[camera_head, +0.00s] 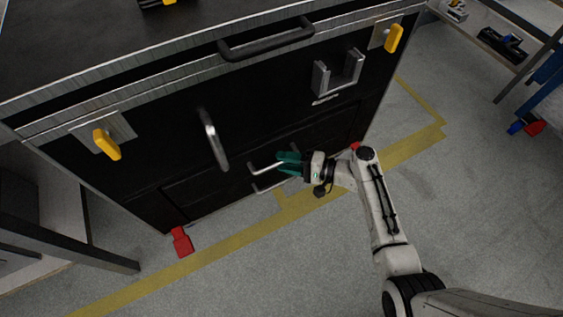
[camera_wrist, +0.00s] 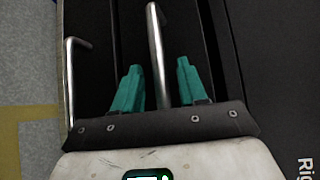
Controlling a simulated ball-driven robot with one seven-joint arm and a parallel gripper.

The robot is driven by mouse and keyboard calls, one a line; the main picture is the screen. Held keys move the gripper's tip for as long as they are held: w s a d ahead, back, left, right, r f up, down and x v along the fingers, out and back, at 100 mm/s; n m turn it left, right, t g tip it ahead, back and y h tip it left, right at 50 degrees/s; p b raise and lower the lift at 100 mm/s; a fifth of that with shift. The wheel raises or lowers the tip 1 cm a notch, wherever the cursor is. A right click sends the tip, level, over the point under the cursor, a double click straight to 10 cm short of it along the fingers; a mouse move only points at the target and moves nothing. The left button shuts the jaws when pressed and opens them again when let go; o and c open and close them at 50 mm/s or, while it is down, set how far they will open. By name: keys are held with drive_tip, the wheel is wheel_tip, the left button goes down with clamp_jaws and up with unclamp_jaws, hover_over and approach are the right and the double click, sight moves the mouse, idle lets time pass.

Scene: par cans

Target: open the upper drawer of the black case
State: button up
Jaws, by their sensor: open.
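The black case (camera_head: 262,108) fills the upper left of the head view, with its drawers low on the front. The upper drawer's bar handle (camera_head: 258,166) is partly hidden by my gripper (camera_head: 281,162). The lower drawer's handle (camera_head: 268,188) is just below. In the wrist view, the upper handle (camera_wrist: 154,30) runs between the open teal fingers of my gripper (camera_wrist: 159,68), with a gap on each side. The lower handle (camera_wrist: 70,80) lies left of the fingers. Both drawers look shut.
Yellow latches (camera_head: 107,144) and a large metal handle (camera_head: 213,140) stick out from the case front. Red feet (camera_head: 182,242) show at floor level. Open grey floor (camera_head: 250,285) lies in front. A dark frame (camera_head: 70,243) stands at left, shelving (camera_head: 500,50) at right.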

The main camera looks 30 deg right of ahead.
drive_tip(key=shift+x, duration=0.75)
clamp_jaws()
